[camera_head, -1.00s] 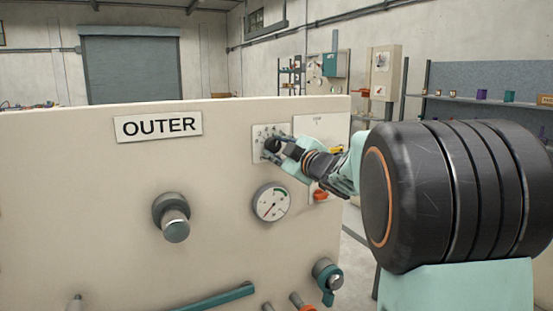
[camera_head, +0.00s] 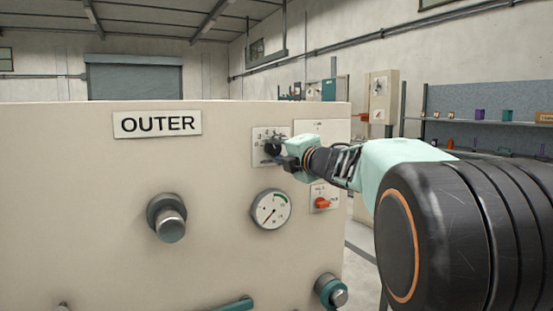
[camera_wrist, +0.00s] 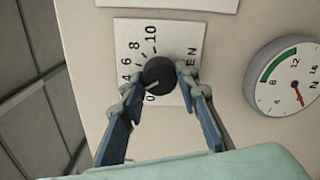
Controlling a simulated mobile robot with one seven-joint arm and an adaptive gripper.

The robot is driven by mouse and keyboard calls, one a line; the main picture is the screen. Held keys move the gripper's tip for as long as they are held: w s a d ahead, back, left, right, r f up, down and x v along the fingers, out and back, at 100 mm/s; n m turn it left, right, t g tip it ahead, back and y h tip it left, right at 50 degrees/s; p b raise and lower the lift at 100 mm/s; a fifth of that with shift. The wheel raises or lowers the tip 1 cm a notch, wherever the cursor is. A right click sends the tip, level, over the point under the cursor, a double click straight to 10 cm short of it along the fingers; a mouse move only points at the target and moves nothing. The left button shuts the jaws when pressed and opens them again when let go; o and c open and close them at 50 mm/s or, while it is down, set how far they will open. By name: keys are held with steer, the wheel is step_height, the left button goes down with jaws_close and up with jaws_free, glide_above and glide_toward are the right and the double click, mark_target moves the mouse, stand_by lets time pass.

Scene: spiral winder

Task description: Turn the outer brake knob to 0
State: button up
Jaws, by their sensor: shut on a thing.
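The outer brake knob (camera_head: 272,147) is a round black knob on a white scale plate (camera_head: 258,133), right of the OUTER sign (camera_head: 157,124). In the wrist view, the knob (camera_wrist: 159,74) has a short pale line at its lower left, pointing toward the low end of the printed 0 to 10 scale, near the 0. The exact setting is hard to read. My gripper (camera_head: 279,154) is at the knob. In the wrist view, the fingers of my gripper (camera_wrist: 160,86) are shut on the knob, one on each side.
A gauge (camera_head: 271,209) with a green arc sits below the plate. An orange-red switch (camera_head: 322,203) is to the right. A large knob (camera_head: 169,218) stands out from the panel at left, and a teal-collared knob (camera_head: 331,291) is at lower right.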

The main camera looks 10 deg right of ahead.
steer(key=n+b, duration=0.1)
steer(key=n, duration=0.1)
steer(key=n+b, duration=0.1)
steer(key=n, duration=0.1)
steer(key=shift+f+n+b, duration=0.2)
steer(key=shift+n+b, duration=0.1)
steer(key=shift+b, duration=0.05)
steer(key=shift+r+n+b, duration=0.1)
steer(key=shift+n+b, duration=0.85)
steer(key=shift+n, duration=0.85)
steer(key=o, duration=1.2)
steer(key=shift+c, duration=0.2)
steer(key=v, duration=0.7)
steer(key=shift+s, duration=0.2)
steer(key=shift+d+r, duration=0.1)
steer(key=shift+r, duration=0.05)
